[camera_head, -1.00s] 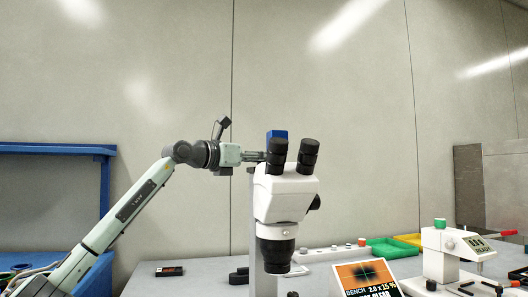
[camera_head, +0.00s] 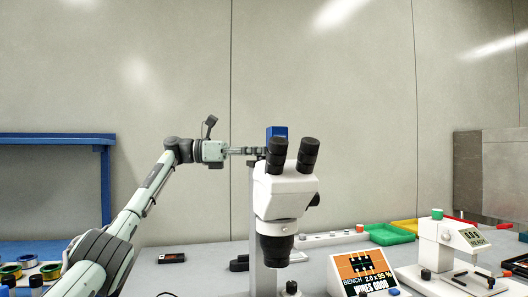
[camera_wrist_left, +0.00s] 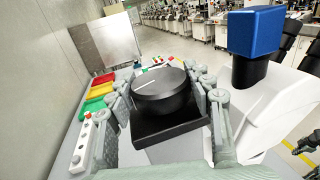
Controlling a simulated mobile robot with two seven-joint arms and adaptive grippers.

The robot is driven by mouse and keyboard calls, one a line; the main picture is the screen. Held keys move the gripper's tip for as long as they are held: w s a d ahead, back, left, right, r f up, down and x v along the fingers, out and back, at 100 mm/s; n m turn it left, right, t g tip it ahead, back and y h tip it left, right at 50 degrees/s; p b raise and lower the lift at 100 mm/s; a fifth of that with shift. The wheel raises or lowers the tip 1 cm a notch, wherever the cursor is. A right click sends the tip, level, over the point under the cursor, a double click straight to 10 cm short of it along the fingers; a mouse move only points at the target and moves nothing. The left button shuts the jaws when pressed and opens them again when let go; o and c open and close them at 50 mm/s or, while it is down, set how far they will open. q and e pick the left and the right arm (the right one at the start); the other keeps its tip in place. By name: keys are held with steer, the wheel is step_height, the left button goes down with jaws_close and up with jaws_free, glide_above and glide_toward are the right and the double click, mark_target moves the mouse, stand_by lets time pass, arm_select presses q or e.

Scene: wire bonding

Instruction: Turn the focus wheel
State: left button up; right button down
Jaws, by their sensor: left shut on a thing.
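The focus wheel (camera_wrist_left: 160,90), a round black knob with a white line on its top, sits on a black block in the left wrist view. My left gripper (camera_wrist_left: 168,100) is shut on it, one finger on each side. In the head view my left gripper (camera_head: 252,151) reaches in beside the blue block behind the eyepieces; the wheel is hard to make out there. The white microscope (camera_head: 286,196) stands upright with two black eyepieces. The display (camera_head: 366,277) shows a sharp dark chip shape on orange, with "2.0 x 95 %" and "WIRES GOOD".
A white bench machine (camera_head: 440,250) stands at the right. Green (camera_head: 388,234) and yellow trays lie behind it.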

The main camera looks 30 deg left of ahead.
arm_select(q)
steer(key=shift+f+g, duration=0.1)
steer(key=shift+g, duration=0.2)
steer(key=o, duration=1.2)
steer(key=shift+v, duration=6)
steer(key=shift+f, duration=0.1)
steer(key=shift+w, duration=0.15)
